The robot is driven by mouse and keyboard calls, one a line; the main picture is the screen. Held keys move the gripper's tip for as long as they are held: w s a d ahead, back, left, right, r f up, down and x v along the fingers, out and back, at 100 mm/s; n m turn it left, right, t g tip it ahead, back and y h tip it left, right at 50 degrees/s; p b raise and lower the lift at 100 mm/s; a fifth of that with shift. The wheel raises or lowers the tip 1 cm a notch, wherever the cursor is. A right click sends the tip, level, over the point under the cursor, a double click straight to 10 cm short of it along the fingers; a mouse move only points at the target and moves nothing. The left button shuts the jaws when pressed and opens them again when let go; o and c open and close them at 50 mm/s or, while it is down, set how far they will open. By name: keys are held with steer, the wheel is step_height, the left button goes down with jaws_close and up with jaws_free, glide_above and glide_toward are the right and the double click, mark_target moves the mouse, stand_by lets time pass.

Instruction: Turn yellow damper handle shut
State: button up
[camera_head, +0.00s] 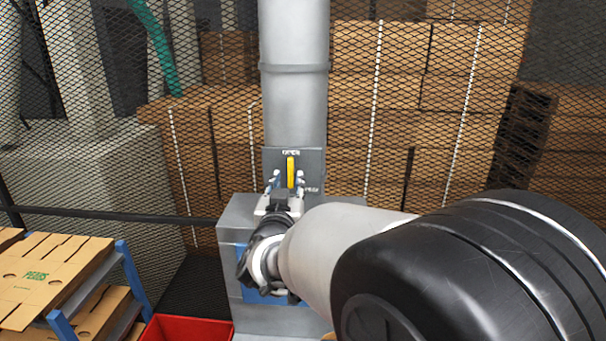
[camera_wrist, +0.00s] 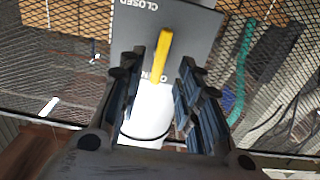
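The yellow damper handle (camera_head: 291,172) stands upright on a grey plate (camera_head: 313,158) at the front of the vertical grey duct (camera_head: 296,105). A label above it in the head view seems to read OPEN, and another label sits at its right. In the wrist view the yellow handle (camera_wrist: 162,55) lies between the fingers, slightly tilted, with CLOSED on the plate (camera_wrist: 190,30) and the OPEN label partly hidden by the handle. My gripper (camera_wrist: 158,68) is open, its fingers on both sides of the handle with gaps. In the head view my gripper (camera_head: 287,182) straddles the handle's lower part.
A wire mesh fence (camera_head: 400,60) stands behind, with stacked cardboard (camera_head: 375,130) beyond it. A grey cabinet (camera_head: 235,250) is below the duct. A blue-framed rack of flat cartons (camera_head: 128,270) and a red bin (camera_head: 190,329) are at lower left.

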mark_target(290, 174)
steer(key=w, duration=0.5)
jaws_close()
stand_by(0.3)
